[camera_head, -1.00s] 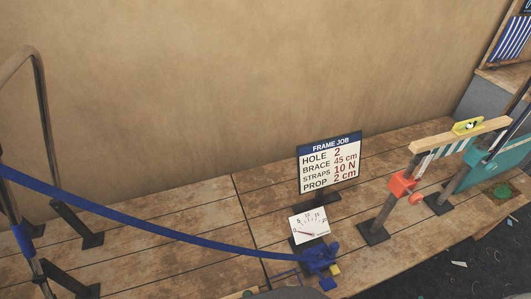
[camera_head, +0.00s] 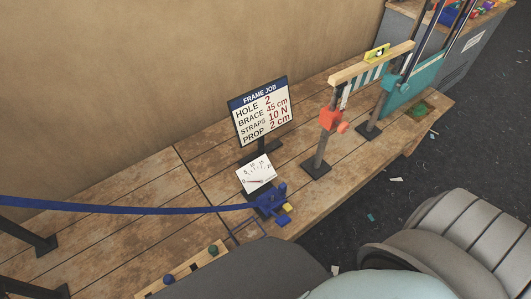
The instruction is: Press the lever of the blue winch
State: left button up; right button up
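The blue winch (camera_head: 268,203) sits near the front edge of the wooden bench, right of the picture's middle. A blue strap (camera_head: 120,208) runs to it from the left and sags slightly. A small yellow part (camera_head: 286,207) shows at its right side; I cannot tell if this is its lever. A white dial gauge (camera_head: 256,172) stands just behind the winch. Its needle is too small to read surely. Neither gripper's fingertips show. Large grey parts, apparently mine, fill the bottom and lower right, apart from the winch in the picture.
A sign (camera_head: 262,112) reads "FRAME JOB: HOLE 2, BRACE 45 cm, STRAPS 10 N, PROP 2 cm". A post with a red clamp (camera_head: 331,118) and a wooden beam (camera_head: 372,63) with a yellow level (camera_head: 377,53) stand to the right. A dark floor (camera_head: 455,150) lies beyond the bench edge.

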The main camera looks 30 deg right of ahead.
aim_at(283, 220)
jog(key=k, duration=0.35)
jog(key=z, duration=0.8)
jog(key=i, duration=0.2)
